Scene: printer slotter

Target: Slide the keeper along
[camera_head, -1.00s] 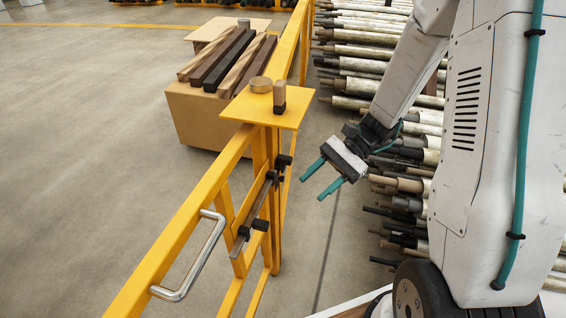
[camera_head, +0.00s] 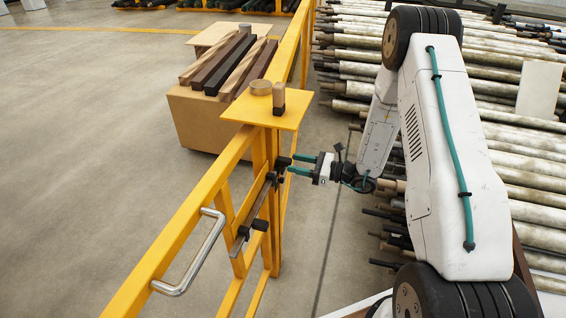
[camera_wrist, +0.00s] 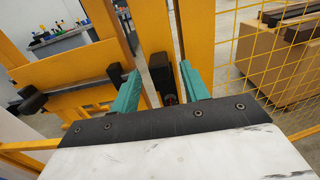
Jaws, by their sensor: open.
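On the yellow gate is a long dark bolt bar (camera_head: 256,207) with black blocks along it; it also shows in the wrist view (camera_wrist: 75,88). A dark block (camera_head: 283,161) sits at the bar's upper end by the post, and I take it for the keeper. My gripper (camera_head: 297,164) is open, its teal fingers pointing left at this block. I cannot tell whether a finger touches either.
A yellow shelf plate (camera_head: 262,112) with a round wooden disc and a small block sits above my gripper. A chrome handle (camera_head: 196,254) is on the gate at lower left. A cardboard box (camera_head: 204,124) with timber stands behind. Pipes lie at right.

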